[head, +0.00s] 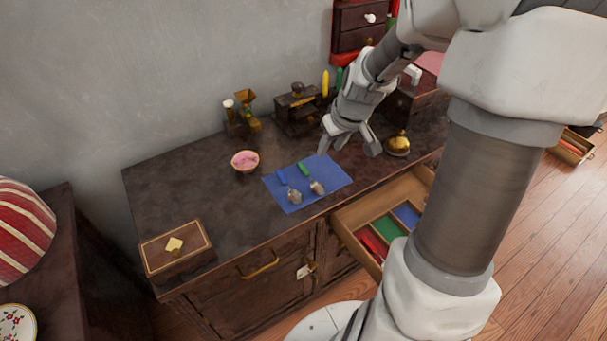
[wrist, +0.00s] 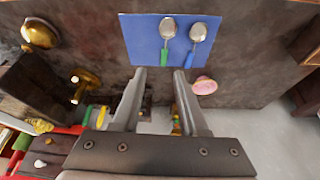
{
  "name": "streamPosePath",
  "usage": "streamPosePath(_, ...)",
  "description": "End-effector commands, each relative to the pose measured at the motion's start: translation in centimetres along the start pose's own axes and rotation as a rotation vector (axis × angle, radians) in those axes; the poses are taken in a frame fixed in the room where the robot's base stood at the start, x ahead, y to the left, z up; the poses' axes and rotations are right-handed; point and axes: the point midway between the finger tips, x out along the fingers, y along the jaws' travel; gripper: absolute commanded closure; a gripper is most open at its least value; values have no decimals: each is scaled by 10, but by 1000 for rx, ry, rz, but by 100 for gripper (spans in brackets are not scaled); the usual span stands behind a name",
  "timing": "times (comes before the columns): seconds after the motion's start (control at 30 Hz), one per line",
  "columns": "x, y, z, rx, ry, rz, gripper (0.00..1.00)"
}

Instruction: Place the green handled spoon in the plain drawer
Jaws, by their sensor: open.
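The green-handled spoon (head: 303,169) lies on a blue mat (head: 335,183) on the dark cabinet top, beside a blue-handled spoon (head: 281,176). In the wrist view the green-handled spoon (wrist: 164,57) has its handle end towards my gripper. My gripper (head: 348,147) is open and empty above the cabinet top, just behind the mat. In the wrist view its fingertips (wrist: 159,73) lie either side of the green handle's line, apart from it. An open wooden drawer (head: 345,215) at the cabinet front has red, green and blue sections. I cannot tell which drawer is the plain one.
A pink-filled bowl (head: 245,161) stands left of the mat, and a wooden box (head: 176,249) at the front left. A brass dome (head: 398,145) stands right of my gripper. Behind are a brass grinder (head: 247,108) and a dark red chest (head: 357,30). The left cabinet top is mostly clear.

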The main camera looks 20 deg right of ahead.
Motion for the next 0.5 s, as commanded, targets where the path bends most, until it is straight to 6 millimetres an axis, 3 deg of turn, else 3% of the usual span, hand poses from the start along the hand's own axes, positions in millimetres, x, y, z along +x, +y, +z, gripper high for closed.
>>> streamPosePath(0.17,3,-7,-1,8,-5,-17,57)
streamPosePath(0.5,74,-9,0,6,-7,-19,57)
